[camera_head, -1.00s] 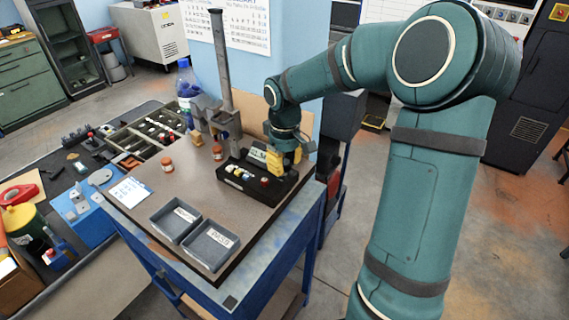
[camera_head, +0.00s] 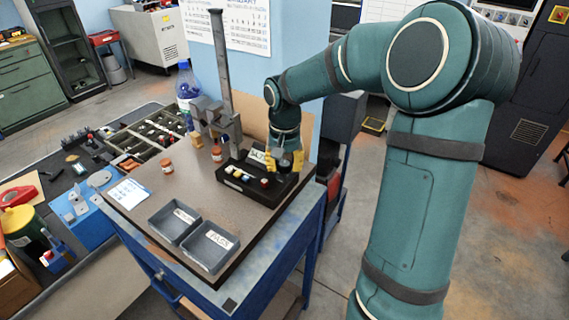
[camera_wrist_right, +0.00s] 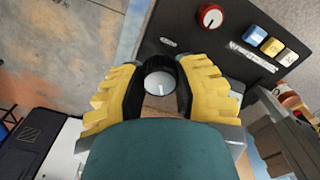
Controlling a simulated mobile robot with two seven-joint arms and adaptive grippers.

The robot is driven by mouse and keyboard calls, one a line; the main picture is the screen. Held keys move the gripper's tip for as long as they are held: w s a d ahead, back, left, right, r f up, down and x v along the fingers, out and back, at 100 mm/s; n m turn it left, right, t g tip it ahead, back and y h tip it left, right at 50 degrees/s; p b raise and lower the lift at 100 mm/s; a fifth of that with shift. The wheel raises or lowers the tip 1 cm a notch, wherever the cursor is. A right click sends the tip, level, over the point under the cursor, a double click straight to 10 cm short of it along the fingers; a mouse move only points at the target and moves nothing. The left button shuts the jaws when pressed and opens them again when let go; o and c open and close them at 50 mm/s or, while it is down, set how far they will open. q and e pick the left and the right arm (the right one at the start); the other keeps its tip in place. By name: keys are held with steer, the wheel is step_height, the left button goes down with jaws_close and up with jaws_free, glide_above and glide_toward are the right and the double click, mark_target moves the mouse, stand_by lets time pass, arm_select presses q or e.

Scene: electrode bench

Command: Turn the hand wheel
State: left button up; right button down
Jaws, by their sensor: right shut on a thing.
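The hand wheel (camera_wrist_right: 158,84), a round black-rimmed knob with a grey face and a small white mark, sits between my right gripper's fingers in the right wrist view. My right gripper (camera_wrist_right: 156,92) has yellow ribbed fingers with black inner pads, and they are shut on the wheel from both sides. In the head view the right gripper (camera_head: 285,161) is at the right end of the black control box (camera_head: 233,179), pointing down; the wheel is hard to make out there. My left gripper is not in view.
The control box carries a red knob (camera_wrist_right: 210,17) and blue, yellow and white buttons beside the wheel. A grey upright post (camera_head: 222,70) stands behind the box. Two grey trays (camera_head: 210,246) lie at the bench front. Brown bench top (camera_head: 150,200) is partly clear.

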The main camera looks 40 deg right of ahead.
mark_target(285, 163)
steer(key=shift+m, duration=0.5)
steer(key=c, duration=0.6)
jaws_free()
steer(key=shift+o, duration=0.2)
steer(key=shift+r, duration=0.1)
step_height(285, 163, up, 12)
